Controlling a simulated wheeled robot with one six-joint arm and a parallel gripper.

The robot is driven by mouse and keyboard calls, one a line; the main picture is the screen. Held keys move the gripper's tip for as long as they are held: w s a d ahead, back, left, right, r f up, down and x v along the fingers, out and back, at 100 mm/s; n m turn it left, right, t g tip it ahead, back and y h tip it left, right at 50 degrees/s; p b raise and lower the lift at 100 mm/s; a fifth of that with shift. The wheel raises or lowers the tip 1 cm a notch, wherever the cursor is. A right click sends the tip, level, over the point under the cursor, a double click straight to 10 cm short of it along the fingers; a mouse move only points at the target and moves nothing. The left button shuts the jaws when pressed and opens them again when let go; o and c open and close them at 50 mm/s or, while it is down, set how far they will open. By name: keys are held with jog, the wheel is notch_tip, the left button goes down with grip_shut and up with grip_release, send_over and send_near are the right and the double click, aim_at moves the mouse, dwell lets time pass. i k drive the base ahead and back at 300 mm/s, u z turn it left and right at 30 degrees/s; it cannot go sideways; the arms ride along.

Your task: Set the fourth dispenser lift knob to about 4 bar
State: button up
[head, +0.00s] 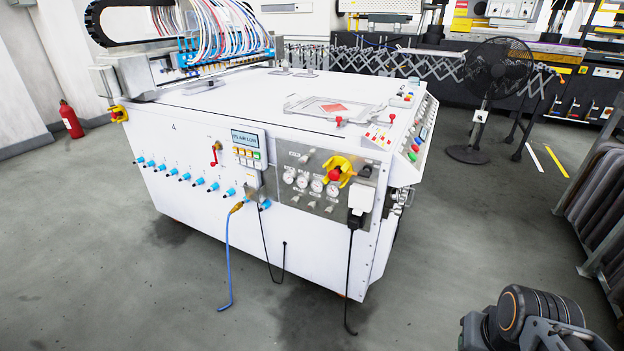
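The white machine (210,240) carries a grey metal panel (300,157) on its front face. A row of several round white gauges sits on it; the rightmost gauge (332,190) is beside a yellow and red switch (337,171). Small knobs sit below the gauges, the rightmost knob (329,208) among them. Labels, needles and knob settings are too small to read, so I cannot tell which knob is the fourth dispenser lift knob. My gripper is not in view; only dark parts of my arm show at the bottom right, well apart from the panel.
Blue fittings (184,177) run along the machine's front, left of a small display (248,139). A blue hose (228,260) and black cables (350,280) hang to the floor. A black fan (497,70) stands behind right. The floor before the panel is otherwise clear.

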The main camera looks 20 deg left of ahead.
aim_at(295, 200)
jog(key=i, duration=1.35)
jog(key=u, duration=3.55)
jog(key=i, duration=0.5)
jog(key=z, duration=0.1)
